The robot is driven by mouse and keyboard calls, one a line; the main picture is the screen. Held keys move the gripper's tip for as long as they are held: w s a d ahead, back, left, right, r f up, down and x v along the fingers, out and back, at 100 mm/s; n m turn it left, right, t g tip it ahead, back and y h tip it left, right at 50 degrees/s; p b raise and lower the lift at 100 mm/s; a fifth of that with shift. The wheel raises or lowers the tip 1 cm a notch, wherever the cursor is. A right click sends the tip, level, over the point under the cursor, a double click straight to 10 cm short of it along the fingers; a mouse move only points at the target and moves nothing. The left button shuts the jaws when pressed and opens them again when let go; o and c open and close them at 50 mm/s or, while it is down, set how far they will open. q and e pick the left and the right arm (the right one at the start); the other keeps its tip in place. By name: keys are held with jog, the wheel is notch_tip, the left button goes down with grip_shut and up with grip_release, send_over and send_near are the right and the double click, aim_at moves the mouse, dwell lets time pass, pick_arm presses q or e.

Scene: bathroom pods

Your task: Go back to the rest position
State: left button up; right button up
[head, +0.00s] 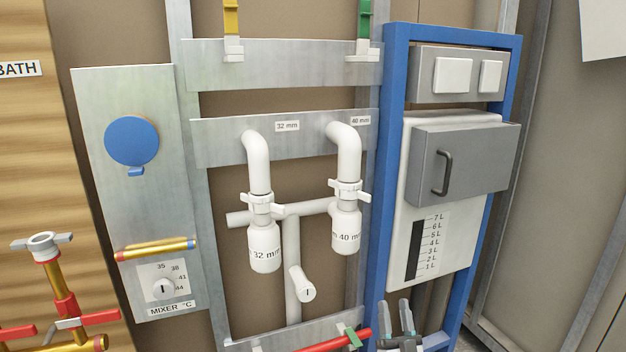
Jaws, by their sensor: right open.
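My right gripper (395,308) shows at the bottom edge, right of centre. Its two grey fingers point up and stand apart, with nothing between them. It is in front of the lower part of the blue frame (378,240), below the white cistern panel. I cannot tell whether it touches anything. My left gripper is not in view.
White waste pipes with 32 mm (265,249) and 40 mm (346,232) traps stand in the middle. A grey box with a handle (465,160) juts out at right. A mixer panel (135,225) and brass pipework with red levers (65,305) are at left. A red bar (335,341) lies beside the gripper.

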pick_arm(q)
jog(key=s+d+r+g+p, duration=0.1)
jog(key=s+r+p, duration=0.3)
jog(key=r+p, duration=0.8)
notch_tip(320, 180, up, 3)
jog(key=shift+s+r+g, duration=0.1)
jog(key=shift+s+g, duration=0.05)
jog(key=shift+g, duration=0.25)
pick_arm(e)
jog(key=s+a+f+g, duration=0.2)
jog(key=s+f+g, duration=0.2)
jog(key=s+g, duration=0.4)
jog(key=s+a+f+g+y, duration=0.1)
jog(key=s+f+g, duration=0.3)
jog(key=s+g, duration=0.5)
jog(key=s+a+f+g, duration=0.4)
jog(key=s+g, duration=0.5)
jog(key=s, duration=1.4)
jog(key=shift+s+y, duration=0.3)
jog(key=shift+s, duration=0.05)
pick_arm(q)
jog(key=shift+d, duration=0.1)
